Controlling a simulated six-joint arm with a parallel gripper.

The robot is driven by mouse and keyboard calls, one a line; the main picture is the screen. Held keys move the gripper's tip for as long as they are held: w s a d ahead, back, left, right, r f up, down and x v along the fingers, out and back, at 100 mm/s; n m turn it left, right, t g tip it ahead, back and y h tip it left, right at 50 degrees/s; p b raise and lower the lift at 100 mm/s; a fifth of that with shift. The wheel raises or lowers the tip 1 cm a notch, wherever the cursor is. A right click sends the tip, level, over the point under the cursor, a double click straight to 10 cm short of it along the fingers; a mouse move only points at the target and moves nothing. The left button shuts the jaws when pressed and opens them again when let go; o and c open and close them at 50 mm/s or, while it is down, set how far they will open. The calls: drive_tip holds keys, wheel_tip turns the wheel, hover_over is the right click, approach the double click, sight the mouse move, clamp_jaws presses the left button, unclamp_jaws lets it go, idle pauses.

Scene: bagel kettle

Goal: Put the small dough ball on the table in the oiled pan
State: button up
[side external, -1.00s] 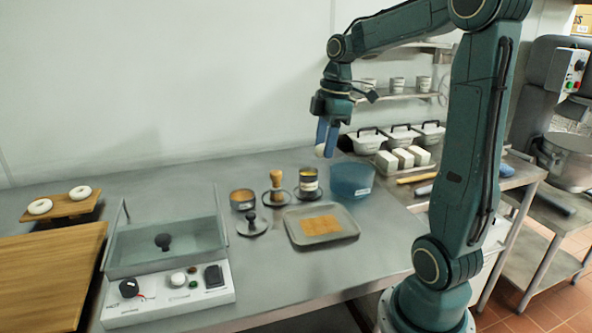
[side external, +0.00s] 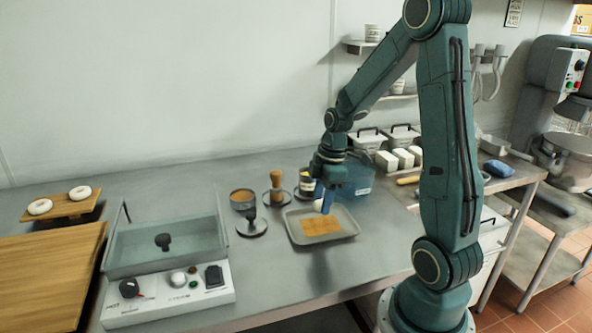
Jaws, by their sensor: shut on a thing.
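My gripper (side external: 325,203) is shut on the small dough ball (side external: 318,205), which is pale and partly hidden by the blue fingers. The fingers point down over the back part of the pan (side external: 347,235), a shallow grey tray with orange-brown patches on its floor. The ball is low, near the pan's back rim in the picture. I cannot tell whether it touches the pan.
A blue tub (side external: 357,178) stands just behind my gripper. A wooden-handled tool (side external: 276,185), a brown-topped cup (side external: 243,198) and a dark stand (side external: 252,225) stand left of the pan. The table front is clear.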

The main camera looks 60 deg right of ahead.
sight(321, 225)
drive_tip(key=shift+f, duration=0.2)
drive_tip(key=shift+f, duration=2.1)
drive_tip(key=shift+f, duration=0.1)
drive_tip(key=o, duration=1)
drive_tip(key=shift+c, duration=0.2)
drive_tip(key=r, duration=0.4)
drive_tip(key=s+r, duration=0.1)
drive_tip(key=r, duration=0.3)
drive_tip(key=d+r, duration=0.1)
drive_tip(key=r, duration=0.3)
drive_tip(key=shift+s+d+r, duration=0.1)
drive_tip(key=shift+s, duration=0.1)
